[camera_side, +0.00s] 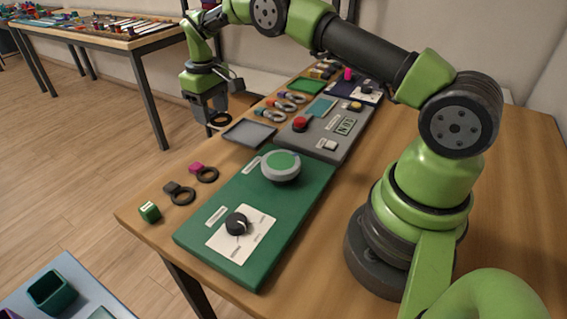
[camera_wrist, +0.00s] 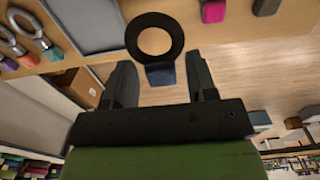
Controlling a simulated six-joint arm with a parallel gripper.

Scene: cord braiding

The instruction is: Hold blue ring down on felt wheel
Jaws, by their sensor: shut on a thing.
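The blue ring is a black ring with a dark blue tab, and it shows at the top centre of the wrist view (camera_wrist: 160,74). My gripper (camera_wrist: 160,84) is shut on its tab, with one finger on each side. In the side view my gripper (camera_side: 212,112) hangs near the table's far left edge, with the black ring (camera_side: 221,120) below its jaws. The ring is held in the air, apart from the wheel. The wheel is not in the wrist view.
A grey tray (camera_side: 249,133) lies between my gripper and the green board. A knob (camera_side: 238,223) and a red-button panel (camera_side: 325,140) flank the wheel.

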